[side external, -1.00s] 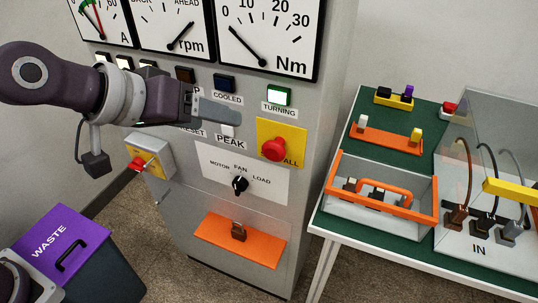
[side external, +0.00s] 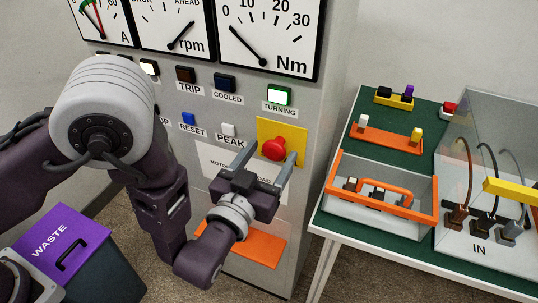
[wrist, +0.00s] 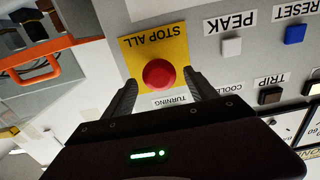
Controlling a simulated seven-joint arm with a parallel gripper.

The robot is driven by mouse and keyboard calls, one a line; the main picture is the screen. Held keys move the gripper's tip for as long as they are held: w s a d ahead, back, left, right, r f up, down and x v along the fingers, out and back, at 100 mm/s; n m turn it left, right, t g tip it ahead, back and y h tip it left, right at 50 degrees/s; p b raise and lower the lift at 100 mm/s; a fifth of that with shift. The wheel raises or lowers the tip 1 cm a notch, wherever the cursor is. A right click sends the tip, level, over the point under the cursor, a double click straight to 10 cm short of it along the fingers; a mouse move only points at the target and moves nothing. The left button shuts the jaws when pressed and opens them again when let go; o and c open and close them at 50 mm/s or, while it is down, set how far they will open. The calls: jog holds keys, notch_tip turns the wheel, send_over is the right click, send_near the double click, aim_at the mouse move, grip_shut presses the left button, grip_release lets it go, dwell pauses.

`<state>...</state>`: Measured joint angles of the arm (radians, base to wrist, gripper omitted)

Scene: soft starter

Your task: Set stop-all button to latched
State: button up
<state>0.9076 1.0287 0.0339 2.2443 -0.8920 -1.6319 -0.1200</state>
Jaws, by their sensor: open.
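The stop-all button is a red mushroom head (side external: 274,149) on a yellow plate (side external: 293,128) on the cabinet front. In the wrist view the red button (wrist: 159,73) sits under the words STOP ALL, between the two fingers. My gripper (side external: 267,158) is open in front of the plate, its fingers pointing at the panel, one to each side of the button. In the wrist view my gripper (wrist: 163,85) shows empty, with its fingers spread wide. I cannot tell whether the fingers touch the plate or how deep the button sits.
PEAK (side external: 229,130) and RESET (side external: 188,118) buttons lie left of the plate. A green TURNING lamp (side external: 278,96) is lit above it. A table with an orange-rimmed tray (side external: 335,190) stands to the right. A purple-lidded waste bin (side external: 52,228) is at lower left.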

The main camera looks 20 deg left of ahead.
grip_shut()
jog(key=shift+w, duration=0.85)
grip_release()
jog(key=s, duration=0.7)
